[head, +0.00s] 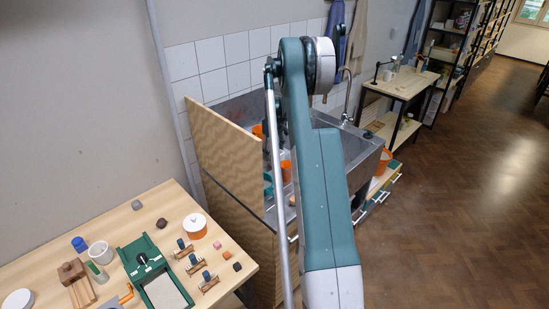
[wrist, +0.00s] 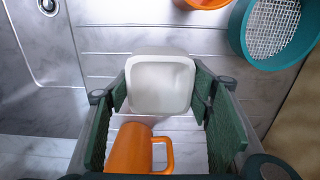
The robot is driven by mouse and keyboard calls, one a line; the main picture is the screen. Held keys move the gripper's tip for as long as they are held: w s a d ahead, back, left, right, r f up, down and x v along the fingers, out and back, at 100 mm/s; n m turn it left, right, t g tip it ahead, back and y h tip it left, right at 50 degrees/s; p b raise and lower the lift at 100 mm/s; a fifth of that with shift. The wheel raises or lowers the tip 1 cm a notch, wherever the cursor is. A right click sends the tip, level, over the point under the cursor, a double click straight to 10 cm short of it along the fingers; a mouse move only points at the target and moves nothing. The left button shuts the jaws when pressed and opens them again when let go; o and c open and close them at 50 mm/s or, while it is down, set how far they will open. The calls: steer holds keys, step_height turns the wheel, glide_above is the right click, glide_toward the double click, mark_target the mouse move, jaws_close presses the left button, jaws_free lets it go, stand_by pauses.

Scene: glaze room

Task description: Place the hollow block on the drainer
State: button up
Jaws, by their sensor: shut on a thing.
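In the wrist view, my gripper (wrist: 160,92) is shut on the pale, rounded-square hollow block (wrist: 160,82), which sits between the two green finger pads with its open hollow facing the camera. The drainer (wrist: 108,60), a ribbed metal surface beside the sink, lies beneath the block. I cannot tell whether the block touches it. In the head view my arm hides the gripper and the block.
An orange mug (wrist: 128,150) is on the drainer close to the block. A teal sieve (wrist: 238,30) and an orange vessel (wrist: 203,3) are at the upper right. The sink basin (wrist: 35,70) is to the left. Ribbed metal left of the block is bare.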

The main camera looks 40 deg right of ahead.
mark_target(275, 152)
steer(key=shift+f, duration=1)
steer(key=shift+f, duration=0.2)
steer(key=o, duration=1.1)
steer(key=shift+r, duration=0.25)
step_height(275, 152, up, 12)
steer(key=shift+f, duration=0.1)
